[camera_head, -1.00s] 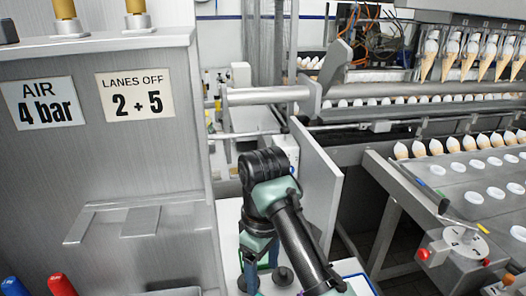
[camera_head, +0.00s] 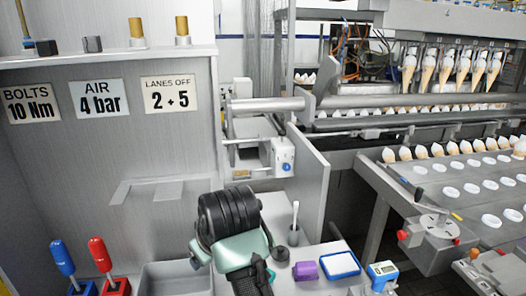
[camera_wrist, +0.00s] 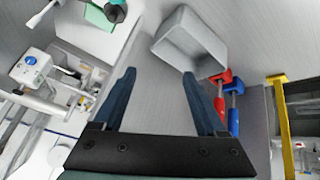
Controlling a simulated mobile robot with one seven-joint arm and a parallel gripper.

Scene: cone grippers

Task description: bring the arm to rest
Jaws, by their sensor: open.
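My gripper (camera_wrist: 158,75) shows in the wrist view with its two dark blue fingers wide apart and nothing between them. My gripper is not seen in that view.
Red (camera_head: 101,256) and blue (camera_head: 63,259) handled tools stand at the lower left beside a grey tray (camera_head: 147,284). A purple block (camera_head: 305,271), a blue-rimmed tray (camera_head: 340,265) and a blue gauge (camera_head: 382,275) sit to the right of my arm. The cone conveyor (camera_head: 440,170) is at right.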

